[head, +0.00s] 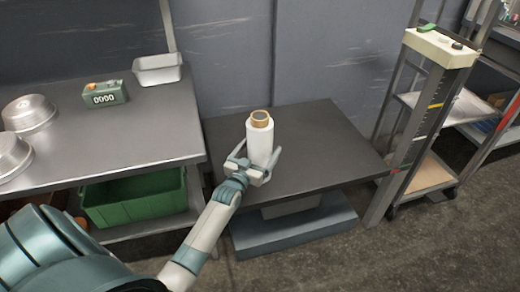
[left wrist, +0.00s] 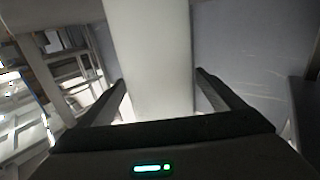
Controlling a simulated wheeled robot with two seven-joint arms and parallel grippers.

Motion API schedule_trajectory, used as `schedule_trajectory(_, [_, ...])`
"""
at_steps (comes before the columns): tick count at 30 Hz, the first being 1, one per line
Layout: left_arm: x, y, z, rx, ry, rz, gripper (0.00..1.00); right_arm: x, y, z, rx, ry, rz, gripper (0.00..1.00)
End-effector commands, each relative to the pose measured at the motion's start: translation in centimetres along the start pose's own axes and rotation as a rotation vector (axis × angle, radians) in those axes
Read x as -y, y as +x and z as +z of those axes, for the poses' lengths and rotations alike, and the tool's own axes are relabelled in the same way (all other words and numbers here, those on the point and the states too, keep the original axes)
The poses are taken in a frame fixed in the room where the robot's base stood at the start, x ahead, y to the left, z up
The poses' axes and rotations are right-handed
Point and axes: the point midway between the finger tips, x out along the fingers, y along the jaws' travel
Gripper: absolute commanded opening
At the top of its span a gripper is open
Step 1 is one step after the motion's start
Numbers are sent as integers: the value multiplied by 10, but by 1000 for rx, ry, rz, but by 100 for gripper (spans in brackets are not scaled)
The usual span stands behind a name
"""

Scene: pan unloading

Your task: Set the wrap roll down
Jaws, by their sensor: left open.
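The wrap roll (head: 260,140) is a white cylinder with a brown core at its top end. It stands upright over the dark low table (head: 320,140). My left gripper (head: 258,165) is around the lower part of the roll, with one finger on each side. Its fingers are open, and in the left wrist view the gripper (left wrist: 160,95) shows gaps beside the white roll (left wrist: 150,50). The base of the roll is hidden behind the gripper, so its contact with the tabletop cannot be seen. My right gripper is not in view.
A metal bench (head: 150,125) at left holds a green counter box (head: 104,94), a metal tray (head: 158,68) and upturned metal bowls (head: 28,113). A green bin (head: 135,198) sits beneath. A shelf cart (head: 430,172) stands right. The dark table is clear around the roll.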

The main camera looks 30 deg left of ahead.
Motion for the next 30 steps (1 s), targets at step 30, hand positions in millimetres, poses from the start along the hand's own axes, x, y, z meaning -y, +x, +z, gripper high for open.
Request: schedule_trajectory(30, [0, -119, 0, 0, -1, 0, 88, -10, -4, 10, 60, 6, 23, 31])
